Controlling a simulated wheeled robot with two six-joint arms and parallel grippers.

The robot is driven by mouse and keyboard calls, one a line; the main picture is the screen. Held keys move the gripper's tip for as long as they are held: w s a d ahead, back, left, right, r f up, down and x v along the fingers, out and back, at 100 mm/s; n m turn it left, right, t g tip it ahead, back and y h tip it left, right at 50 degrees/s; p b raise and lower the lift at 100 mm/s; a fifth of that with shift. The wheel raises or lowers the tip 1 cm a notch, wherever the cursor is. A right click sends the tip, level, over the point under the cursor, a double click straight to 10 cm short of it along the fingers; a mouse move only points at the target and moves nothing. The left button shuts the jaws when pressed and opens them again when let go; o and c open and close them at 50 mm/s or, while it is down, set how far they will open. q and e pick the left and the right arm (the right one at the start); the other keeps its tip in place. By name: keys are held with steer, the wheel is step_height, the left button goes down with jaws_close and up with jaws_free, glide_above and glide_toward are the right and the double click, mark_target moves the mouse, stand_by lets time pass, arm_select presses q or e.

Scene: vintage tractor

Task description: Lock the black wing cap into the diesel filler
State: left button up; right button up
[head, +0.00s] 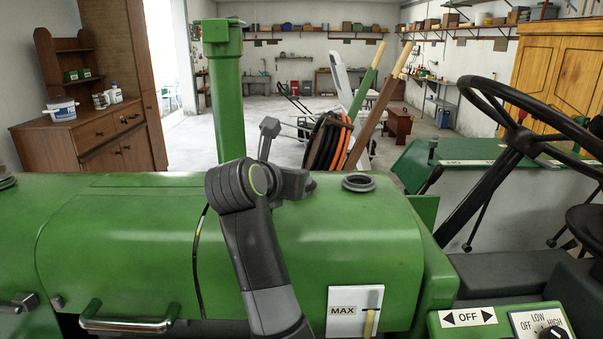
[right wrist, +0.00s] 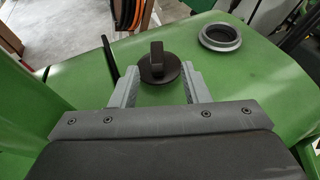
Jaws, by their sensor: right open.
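The black wing cap (right wrist: 159,66) is a round dark disc with an upright wing, on the green tank top in the right wrist view. My right gripper (right wrist: 160,76) is open, with one finger on each side of the cap; I cannot tell whether they touch it. In the head view, my right gripper (head: 298,184) is low over the tank top and the cap cannot be made out there. The diesel filler (head: 358,183) is an open grey ring to the right of the gripper. It also shows in the right wrist view (right wrist: 220,37). My left gripper is not in view.
A green upright pipe (head: 228,105) rises to the left of my arm. The steering wheel (head: 530,135) and a control panel (head: 497,322) are at the right.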

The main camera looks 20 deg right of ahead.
steer(key=shift+x, duration=0.9)
steer(key=shift+w+d+p, duration=0.1)
steer(key=shift+w+p, duration=0.25)
steer(key=shift+p, duration=0.35)
steer(key=p+x, duration=0.2)
steer(key=x, duration=0.2)
steer(key=shift+w+r, duration=0.1)
steer(key=shift+w+d, duration=0.15)
steer(key=shift+c, duration=0.5)
jaws_close()
